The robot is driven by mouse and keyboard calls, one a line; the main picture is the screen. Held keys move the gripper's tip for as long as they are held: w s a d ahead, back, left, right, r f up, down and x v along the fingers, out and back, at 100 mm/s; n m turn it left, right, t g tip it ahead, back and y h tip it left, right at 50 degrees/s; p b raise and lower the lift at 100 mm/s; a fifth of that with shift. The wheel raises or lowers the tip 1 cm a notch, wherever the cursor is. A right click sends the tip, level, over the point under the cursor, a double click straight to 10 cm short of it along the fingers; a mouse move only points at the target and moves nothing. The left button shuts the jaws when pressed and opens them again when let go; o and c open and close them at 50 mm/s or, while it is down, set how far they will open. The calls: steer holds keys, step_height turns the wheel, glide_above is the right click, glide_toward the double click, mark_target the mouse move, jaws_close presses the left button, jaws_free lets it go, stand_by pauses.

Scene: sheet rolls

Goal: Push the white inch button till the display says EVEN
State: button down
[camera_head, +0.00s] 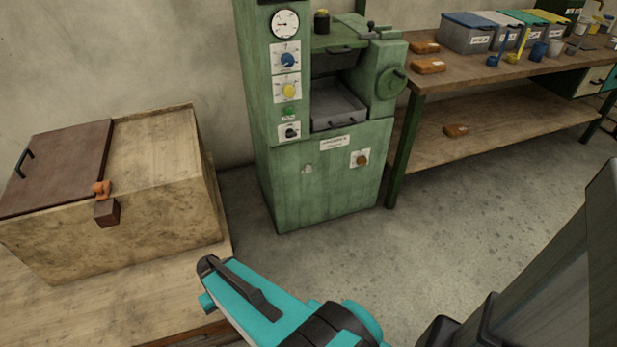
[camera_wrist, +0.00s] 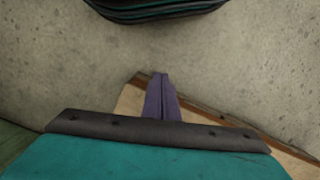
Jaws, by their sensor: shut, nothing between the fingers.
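The green machine (camera_head: 322,185) stands against the wall in the head view. I cannot make out a display or the word EVEN. My gripper (camera_wrist: 159,78) shows in the wrist view with its two purple fingers together, shut and empty. It is over or beside a wooden surface and touches no part of the machine that I can see. In the head view my teal arm is low in front, well apart from the machine.
A wooden box (camera_head: 160,150) with a brown lid sits on a wooden table (camera_head: 150,290) at the left. A workbench (camera_head: 500,85) with several bins and scoops stands at the right. The concrete floor (camera_head: 440,240) before the machine is clear.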

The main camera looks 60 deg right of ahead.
mark_target(308, 168)
steer(key=w+d+m+t+h+b, duration=0.1)
steer(key=w+d+m+t+b, duration=0.2)
steer(key=w+d+b, duration=0.75)
steer(key=w+d+m+t+h+b, duration=0.1)
steer(key=w+d+m+t+b, duration=0.15)
steer(key=d, duration=1.55)
steer(key=s+d+r+m+t+h+b, duration=0.1)
steer(key=s+d+r+m+b, duration=0.1)
steer(key=d, duration=0.8)
steer(key=s+d+r+m+t+h+b, duration=0.1)
steer(key=s+d+r+m+h+b, duration=0.1)
steer(key=s+d+r+b, duration=0.3)
steer(key=s+d+r+m+t+h+b, duration=0.1)
steer(key=s+d+r+b, duration=0.3)
steer(key=d, duration=1)
steer(key=shift+d+r+m+h+b, duration=0.3)
steer(key=shift+m+h+b, duration=0.3)
steer(key=shift+m+b, duration=0.2)
steer(key=w+d, duration=0.5)
steer(key=w, duration=0.2)
